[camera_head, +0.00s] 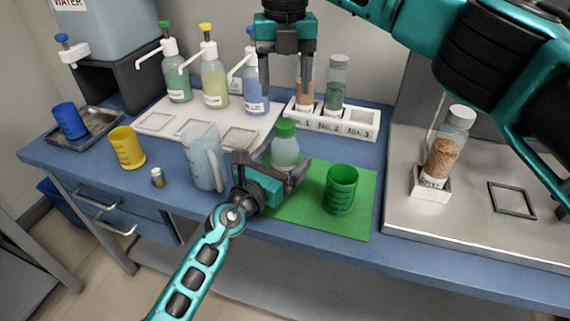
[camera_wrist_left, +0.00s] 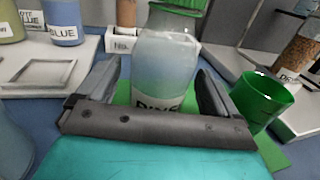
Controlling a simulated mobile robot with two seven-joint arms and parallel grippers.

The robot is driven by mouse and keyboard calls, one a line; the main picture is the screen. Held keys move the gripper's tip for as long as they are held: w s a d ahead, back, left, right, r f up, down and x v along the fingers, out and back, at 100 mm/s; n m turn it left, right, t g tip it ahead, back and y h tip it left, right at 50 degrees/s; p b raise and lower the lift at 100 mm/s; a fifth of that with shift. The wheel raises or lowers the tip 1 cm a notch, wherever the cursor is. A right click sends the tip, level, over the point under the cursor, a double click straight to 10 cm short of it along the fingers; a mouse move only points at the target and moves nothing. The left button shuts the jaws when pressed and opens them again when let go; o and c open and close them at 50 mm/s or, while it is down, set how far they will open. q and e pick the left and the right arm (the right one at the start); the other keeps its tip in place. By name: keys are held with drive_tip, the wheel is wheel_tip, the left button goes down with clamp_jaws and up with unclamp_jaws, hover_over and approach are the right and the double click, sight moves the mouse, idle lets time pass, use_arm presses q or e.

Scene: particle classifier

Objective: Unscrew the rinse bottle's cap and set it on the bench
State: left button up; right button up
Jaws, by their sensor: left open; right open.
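The rinse bottle (camera_head: 286,152) stands upright on the green mat (camera_head: 345,222), with its green cap (camera_head: 286,128) on top. It also shows in the left wrist view (camera_wrist_left: 165,70), where its label is partly hidden and its cap is cut by the top edge. My left gripper (camera_head: 285,172) is open at the bottle's lower body, with one finger on each side; in the left wrist view (camera_wrist_left: 160,95) gaps show beside the bottle. My right gripper (camera_head: 283,85) is open and empty, pointing down above the bench behind and above the cap.
A green beaker (camera_head: 341,188) stands right of the bottle, and a clear jug (camera_head: 203,158) stands left. A white rack (camera_head: 350,124) with vials is behind. Pump bottles (camera_head: 213,80) stand at the back left. A yellow beaker (camera_head: 127,147) and a small vial (camera_head: 158,177) are further left.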

sight(285, 123)
use_arm(q)
drive_tip(key=shift+x, duration=0.75)
clamp_jaws()
use_arm(e)
drive_tip(key=m, duration=0.5)
drive_tip(key=shift+m, duration=0.3)
drive_tip(key=m, duration=1)
drive_tip(key=shift+m, duration=0.4)
drive_tip(key=m, duration=0.5)
drive_tip(key=shift+m, duration=0.4)
drive_tip(key=shift+f, duration=4)
